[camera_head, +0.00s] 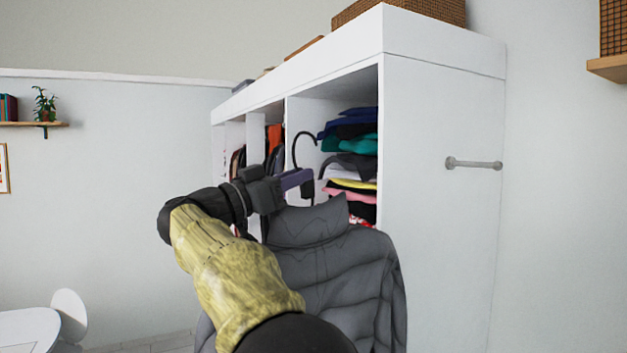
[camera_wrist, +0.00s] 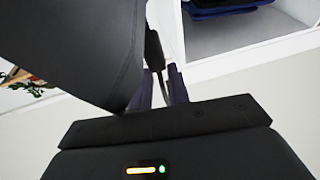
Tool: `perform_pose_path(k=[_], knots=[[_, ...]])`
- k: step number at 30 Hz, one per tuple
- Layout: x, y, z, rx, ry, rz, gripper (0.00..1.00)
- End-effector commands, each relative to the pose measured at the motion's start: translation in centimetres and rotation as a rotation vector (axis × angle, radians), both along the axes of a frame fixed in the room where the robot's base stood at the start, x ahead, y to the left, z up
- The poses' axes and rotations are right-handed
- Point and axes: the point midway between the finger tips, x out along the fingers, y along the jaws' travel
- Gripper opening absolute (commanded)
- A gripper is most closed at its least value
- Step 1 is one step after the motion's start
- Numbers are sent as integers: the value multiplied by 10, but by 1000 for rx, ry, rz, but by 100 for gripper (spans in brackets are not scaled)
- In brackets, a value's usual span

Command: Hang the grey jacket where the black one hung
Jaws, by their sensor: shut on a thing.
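The grey jacket (camera_head: 345,265) hangs from a dark hanger (camera_head: 301,150) whose hook points up. My gripper (camera_head: 303,178) is shut on the hanger just below its hook and holds the jacket in the air in front of the wardrobe. In the wrist view, my gripper's fingers (camera_wrist: 166,88) close around the thin dark hanger neck (camera_wrist: 155,62), and dark grey cloth (camera_wrist: 75,40) fills the upper left. The white open wardrobe (camera_head: 432,200) stands behind the jacket. Dark and orange clothes (camera_head: 274,138) hang in its farther section. I cannot see a black jacket or an empty hanging spot.
Folded clothes (camera_head: 352,135) are stacked in the wardrobe's near section. A wall peg or handle (camera_head: 473,163) sticks out of its right side panel. A woven basket (camera_head: 425,10) sits on top. A white table (camera_head: 28,328) and chair (camera_head: 70,314) stand at the lower left.

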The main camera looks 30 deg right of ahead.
Motion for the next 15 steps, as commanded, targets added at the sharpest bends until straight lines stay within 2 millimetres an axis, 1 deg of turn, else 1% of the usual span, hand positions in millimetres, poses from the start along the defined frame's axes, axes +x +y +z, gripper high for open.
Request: perform_pose_path(k=[1, 5, 8, 9, 11, 15], knots=[[0, 15, 9, 1, -8, 35, 0], [1, 54, 25, 10, -12, 124, 0], [-2, 87, 39, 18, -13, 201, 0], [-4, 101, 45, 20, -14, 233, 0], [-8, 121, 53, 25, -14, 281, 0], [-22, 165, 74, 34, -16, 396, 0]])
